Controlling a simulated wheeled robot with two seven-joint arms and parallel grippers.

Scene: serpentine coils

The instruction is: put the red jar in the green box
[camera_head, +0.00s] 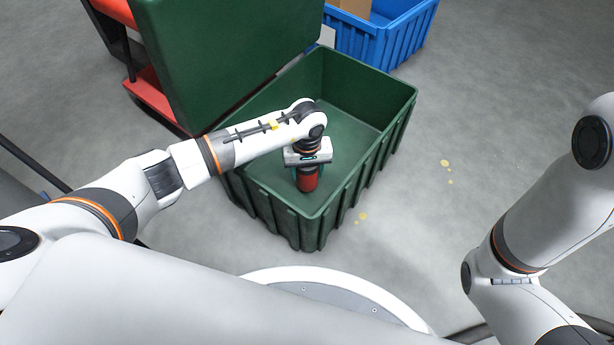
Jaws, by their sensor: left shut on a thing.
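The red jar (308,182) is in the head view, low inside the green box (384,148), near the box's front wall. My left gripper (306,170) reaches over the box's left wall and is shut on the red jar from above. The jar's upper part is hidden by the gripper. I cannot tell whether the jar touches the box floor.
A blue crate (385,40) with a cardboard piece (357,8) in it stands behind the green box. A red and black cart (150,95) stands at the back left. The grey floor (480,120) to the right is clear apart from small yellow spots.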

